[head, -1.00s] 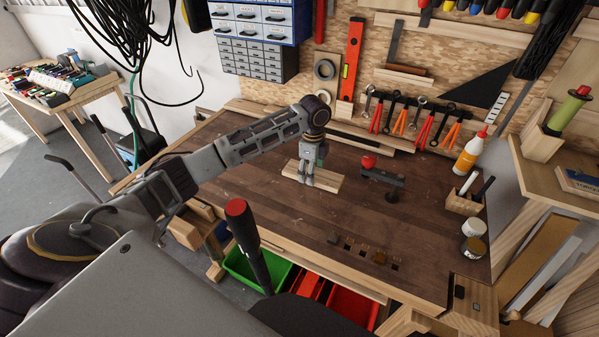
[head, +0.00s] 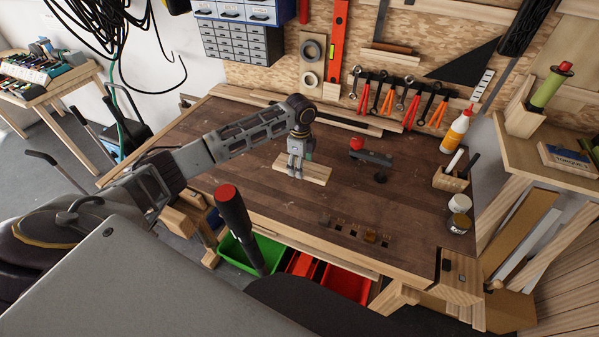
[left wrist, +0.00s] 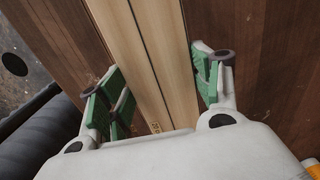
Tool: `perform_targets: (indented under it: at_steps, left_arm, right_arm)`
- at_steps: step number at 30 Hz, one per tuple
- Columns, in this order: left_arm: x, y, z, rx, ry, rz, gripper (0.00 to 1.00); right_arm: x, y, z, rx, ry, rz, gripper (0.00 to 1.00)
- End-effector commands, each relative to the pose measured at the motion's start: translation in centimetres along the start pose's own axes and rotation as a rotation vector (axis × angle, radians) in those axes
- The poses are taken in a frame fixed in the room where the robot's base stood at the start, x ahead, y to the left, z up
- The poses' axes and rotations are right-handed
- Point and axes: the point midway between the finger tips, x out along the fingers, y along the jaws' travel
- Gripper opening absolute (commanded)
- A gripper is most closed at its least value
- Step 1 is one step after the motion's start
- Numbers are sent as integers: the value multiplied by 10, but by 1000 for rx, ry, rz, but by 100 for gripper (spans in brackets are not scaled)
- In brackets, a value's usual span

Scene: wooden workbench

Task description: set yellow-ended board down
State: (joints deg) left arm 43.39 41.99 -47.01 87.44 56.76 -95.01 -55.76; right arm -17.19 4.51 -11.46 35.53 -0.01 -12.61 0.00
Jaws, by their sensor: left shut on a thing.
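A pale wooden board (head: 316,173) is at the middle left of the dark workbench top (head: 290,215), lying flat and level. I cannot tell whether it touches the bench or is just above it. No yellow end can be made out. My left gripper (head: 296,172) points down and is shut on the board. In the left wrist view the board (left wrist: 150,50) runs between the green-padded fingers of the gripper (left wrist: 162,92), with a dark line along its length. The gripper's body hides its near part. My right gripper is not in view.
A black clamp-like tool with a red knob (head: 357,143) stands right of the board. A glue bottle (head: 456,131), a wooden holder (head: 451,180) and jars (head: 459,203) line the right side. The bench around the board is clear.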

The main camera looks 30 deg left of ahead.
Motion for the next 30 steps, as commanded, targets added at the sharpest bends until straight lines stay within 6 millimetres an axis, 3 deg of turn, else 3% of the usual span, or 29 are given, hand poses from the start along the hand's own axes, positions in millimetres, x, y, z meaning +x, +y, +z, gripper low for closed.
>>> perform_targets:
  at_steps: [5,17,30]
  left_arm:
    - [13,0,0,0,-1,0,37]
    - [16,0,0,0,0,0,37]
    - [51,0,0,0,0,0,37]
  right_arm:
    - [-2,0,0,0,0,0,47]
    - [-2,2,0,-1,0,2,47]
    - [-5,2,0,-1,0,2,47]
